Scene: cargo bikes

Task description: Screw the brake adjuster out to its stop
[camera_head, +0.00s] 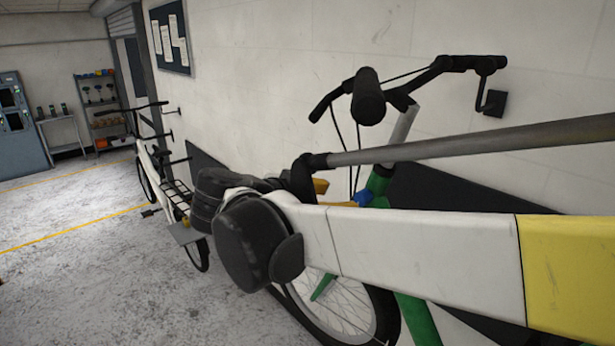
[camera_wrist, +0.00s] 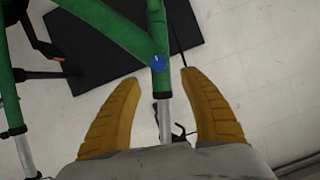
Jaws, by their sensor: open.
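The brake adjuster appears as a small blue round knob (camera_wrist: 159,63) with a pale mark on its face, on the green bike frame (camera_wrist: 157,30). In the head view it shows as a blue shape (camera_head: 364,198) beside the green tube. My gripper (camera_wrist: 158,77) has two yellow ribbed fingers, spread apart and empty. In the wrist view the knob lies just past the fingertips, centred between them. No contact shows, and the remaining distance in depth is hard to tell. In the head view my arm hides most of the gripper.
The green bike stands by the white wall, its black handlebar (camera_head: 369,97) above my gripper. A black panel (camera_wrist: 100,55) lies behind the frame. A thin dark cable (camera_wrist: 180,45) passes near the right fingertip. Another bike (camera_head: 165,180) stands further left, with open floor beside it.

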